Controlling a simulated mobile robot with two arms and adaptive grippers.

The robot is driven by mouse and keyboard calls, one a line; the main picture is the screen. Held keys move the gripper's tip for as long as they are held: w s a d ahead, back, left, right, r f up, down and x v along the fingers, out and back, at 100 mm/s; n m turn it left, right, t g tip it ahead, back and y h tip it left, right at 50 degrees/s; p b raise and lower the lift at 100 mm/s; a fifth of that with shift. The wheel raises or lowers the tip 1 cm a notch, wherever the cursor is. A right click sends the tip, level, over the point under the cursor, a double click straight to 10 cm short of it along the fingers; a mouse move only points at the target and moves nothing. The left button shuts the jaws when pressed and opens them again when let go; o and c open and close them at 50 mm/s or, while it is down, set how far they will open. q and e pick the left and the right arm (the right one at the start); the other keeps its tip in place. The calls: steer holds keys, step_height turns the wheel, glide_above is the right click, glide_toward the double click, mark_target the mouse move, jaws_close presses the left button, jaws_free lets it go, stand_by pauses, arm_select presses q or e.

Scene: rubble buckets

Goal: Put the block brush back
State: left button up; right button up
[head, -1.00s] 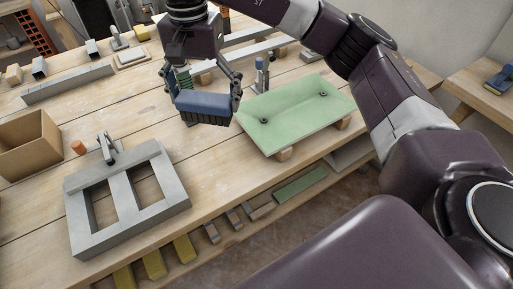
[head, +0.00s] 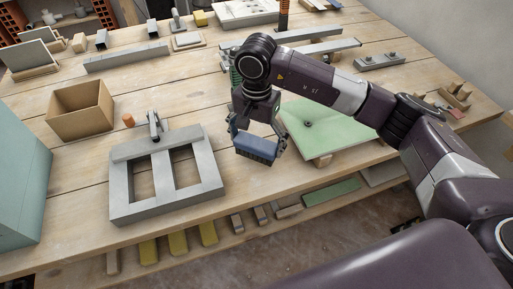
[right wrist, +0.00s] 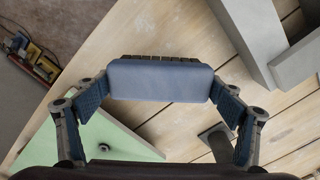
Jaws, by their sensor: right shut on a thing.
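The block brush (head: 254,148) has a blue block back and dark bristles. My right gripper (head: 256,142) is shut on it, its two fingers at the block's ends. In the head view the brush is over the workbench, in the gap between a grey two-opening frame and a green board, with the bristles toward the bench's front side. In the right wrist view the brush (right wrist: 160,82) spans the gripper, bristles at its far side. I cannot tell its exact height above the wood. My left gripper is not in view.
The grey frame (head: 122,186) lies left of the brush, and the green board (head: 335,130) on wooden supports is right. A cardboard box (head: 80,118) stands farther left. Grey bars (head: 318,49) lie behind. A lower shelf holds several blocks (head: 178,243). Bare wood lies around the brush.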

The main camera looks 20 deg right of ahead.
mark_target(257, 150)
step_height(257, 150, down, 3)
steer(key=shift+f, duration=0.15)
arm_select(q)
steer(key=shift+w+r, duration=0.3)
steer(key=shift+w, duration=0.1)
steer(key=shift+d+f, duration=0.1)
arm_select(e)
steer(key=shift+f, duration=0.15)
steer(key=o, duration=1.1)
steer(key=shift+o, duration=0.2)
steer(key=shift+r, duration=0.2)
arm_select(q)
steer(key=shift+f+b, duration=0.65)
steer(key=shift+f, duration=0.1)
arm_select(e)
step_height(257, 150, up, 12)
steer(key=shift+r, duration=0.1)
